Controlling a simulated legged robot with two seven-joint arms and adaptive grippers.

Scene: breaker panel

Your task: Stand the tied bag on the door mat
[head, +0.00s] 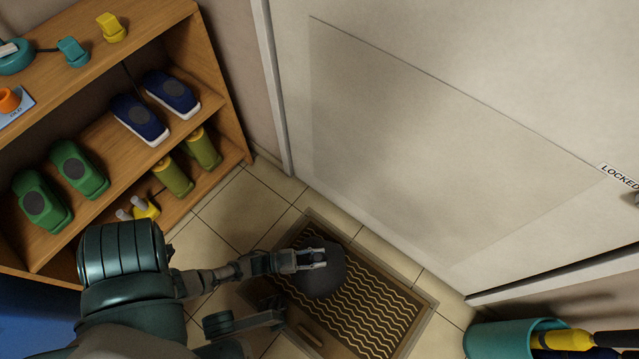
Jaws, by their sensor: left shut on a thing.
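The door mat (375,317) lies on the tiled floor in front of the white door, dark with pale wavy lines and a tan border. A dark grey rounded bag (324,275) is over the mat's upper left part. My left gripper (316,258) is shut on the top of the bag. The bag's underside is hidden, so I cannot tell whether it touches the mat. My right gripper is not in view.
A wooden shelf (215,105) with several pairs of shoes stands at the left. The white door (420,130) carries a "LOCKED" label (618,174). A teal bin (500,340) with a yellow-and-black item stands at the lower right. Bare tiles (240,205) lie between shelf and mat.

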